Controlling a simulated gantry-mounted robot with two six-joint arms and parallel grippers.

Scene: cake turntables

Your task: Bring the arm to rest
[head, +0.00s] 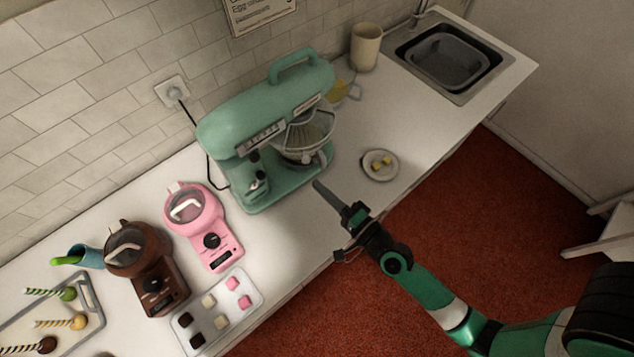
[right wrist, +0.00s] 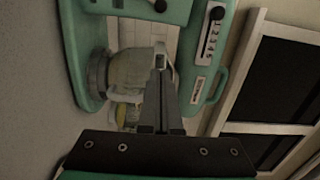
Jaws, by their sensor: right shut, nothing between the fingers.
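My right gripper (head: 327,194) is shut and empty. It hangs over the front part of the counter, just in front of the green stand mixer (head: 262,128). In the right wrist view its closed fingers (right wrist: 161,95) point toward the mixer (right wrist: 215,50), with the mixer's bowl (right wrist: 128,75) behind them. I cannot tell the exact gap between fingertips and mixer. My right arm comes in from the lower right over the red floor. My left gripper is not in view.
A small plate (head: 367,174) with yellow pieces lies right of the mixer. A pink machine (head: 222,247), a brown machine (head: 152,284) and a tray of coloured squares (head: 213,329) stand to the left. A sink (head: 487,83) and beige cup (head: 366,48) are at the back right.

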